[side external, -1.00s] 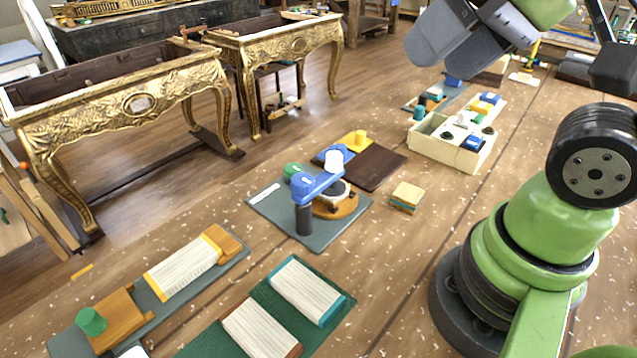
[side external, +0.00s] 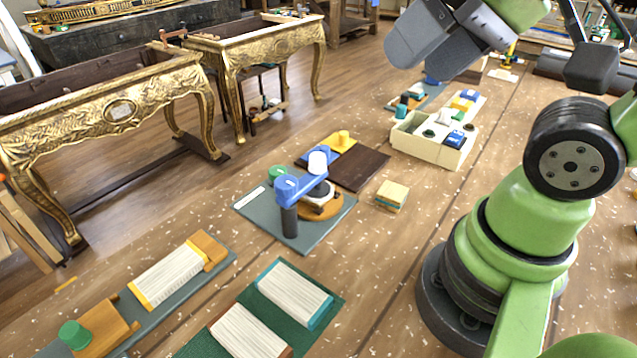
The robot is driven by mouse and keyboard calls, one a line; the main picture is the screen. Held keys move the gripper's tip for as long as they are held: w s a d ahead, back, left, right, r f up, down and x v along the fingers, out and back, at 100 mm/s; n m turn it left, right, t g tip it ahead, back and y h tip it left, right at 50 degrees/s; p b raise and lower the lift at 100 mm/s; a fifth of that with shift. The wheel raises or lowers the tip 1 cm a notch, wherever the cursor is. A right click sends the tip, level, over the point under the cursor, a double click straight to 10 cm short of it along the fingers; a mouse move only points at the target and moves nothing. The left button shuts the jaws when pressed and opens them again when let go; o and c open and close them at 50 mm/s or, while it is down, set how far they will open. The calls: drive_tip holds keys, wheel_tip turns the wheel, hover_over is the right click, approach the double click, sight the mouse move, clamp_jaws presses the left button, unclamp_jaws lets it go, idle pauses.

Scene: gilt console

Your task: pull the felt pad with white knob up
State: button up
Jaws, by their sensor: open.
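The white knob (side external: 318,160) stands up at one end of a blue arm (side external: 303,188). The blue arm rests on a dark post (side external: 289,220) at its other end. Below the knob is a round dark and pale piece, likely the felt pad (side external: 318,193), over an orange round base (side external: 322,208). Whether the pad touches the base is too small to tell. All this sits on a grey plate (side external: 322,238). My gripper (side external: 417,57), with grey jaws, is at the top of the view, open and well away from the knob. Nothing shows between its jaws.
A green knob (side external: 277,173) is beside the blue arm. Behind lie a dark brown board (side external: 360,168) and a yellow piece with a knob (side external: 343,138). A small layered block (side external: 392,196) is to the right. A cream box (side external: 430,148) stands farther back. Bristly pads (side external: 295,292) lie in front.

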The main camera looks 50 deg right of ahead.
drive_tip(key=shift+w, duration=0.1)
drive_tip(key=shift+c, duration=0.9)
drive_tip(key=n+g+h, duration=0.2)
drive_tip(key=n+g, duration=0.5)
hover_over(318, 156)
wheel_tip(318, 156, down, 11)
drive_tip(key=shift+f, duration=0.1)
wheel_tip(318, 156, down, 9)
drive_tip(key=shift+c, duration=0.2)
